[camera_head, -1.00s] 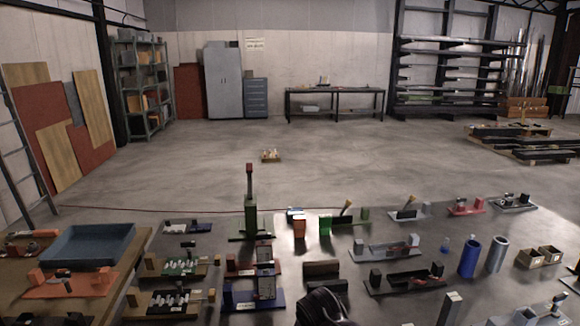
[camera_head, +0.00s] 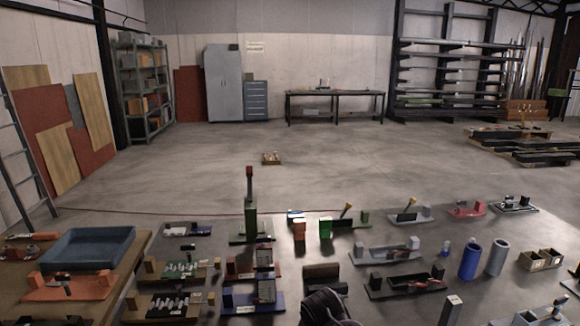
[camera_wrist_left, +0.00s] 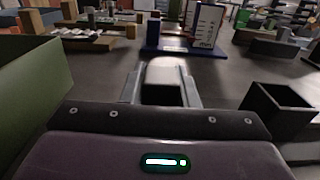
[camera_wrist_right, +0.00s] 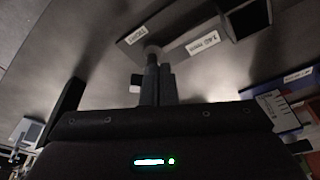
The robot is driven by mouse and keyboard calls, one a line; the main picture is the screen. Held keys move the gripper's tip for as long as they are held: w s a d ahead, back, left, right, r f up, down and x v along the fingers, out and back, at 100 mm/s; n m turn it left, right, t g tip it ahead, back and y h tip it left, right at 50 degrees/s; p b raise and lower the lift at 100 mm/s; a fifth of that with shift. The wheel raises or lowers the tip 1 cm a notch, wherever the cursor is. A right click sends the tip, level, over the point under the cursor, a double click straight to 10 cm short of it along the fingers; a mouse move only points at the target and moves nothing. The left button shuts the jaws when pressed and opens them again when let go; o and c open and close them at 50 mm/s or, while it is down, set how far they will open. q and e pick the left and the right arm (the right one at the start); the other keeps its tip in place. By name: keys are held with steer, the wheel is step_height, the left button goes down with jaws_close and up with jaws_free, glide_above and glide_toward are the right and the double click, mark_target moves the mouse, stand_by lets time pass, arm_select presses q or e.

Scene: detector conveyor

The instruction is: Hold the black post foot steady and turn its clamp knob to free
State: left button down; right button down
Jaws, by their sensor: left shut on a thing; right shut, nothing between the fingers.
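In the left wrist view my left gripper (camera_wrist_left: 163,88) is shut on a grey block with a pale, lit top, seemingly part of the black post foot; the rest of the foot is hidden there. In the right wrist view a dark plate (camera_wrist_right: 178,36) carries two white labels and a small round grey knob (camera_wrist_right: 151,51). My right gripper (camera_wrist_right: 156,82) is shut and empty, its fingertips right by the knob; I cannot tell whether they touch it. A black hollow block (camera_wrist_right: 247,18) stands at the plate's far end. A dark shape at the head view's bottom edge hides part of the table.
A blue stand with a white card (camera_head: 250,299) is near the front; it also shows in the left wrist view (camera_wrist_left: 185,47). A green wall (camera_wrist_left: 35,90) is close on the left wrist's left, and a black open box (camera_wrist_left: 278,112) on its right. Several fixtures crowd the table.

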steer(key=shift+s+d, duration=0.1)
stand_by(0.3)
steer(key=shift+s+d, duration=0.25)
steer(key=shift+d, duration=0.2)
steer(key=shift+s+d, duration=0.1)
steer(key=shift+d, duration=0.1)
steer(key=shift+d, duration=0.4)
steer(key=shift+s, duration=0.15)
steer(key=shift+s, duration=0.25)
steer(key=w+v, duration=0.1)
steer(key=v, duration=0.4)
steer(key=shift+d+r, duration=0.15)
steer(key=shift+r, duration=0.4)
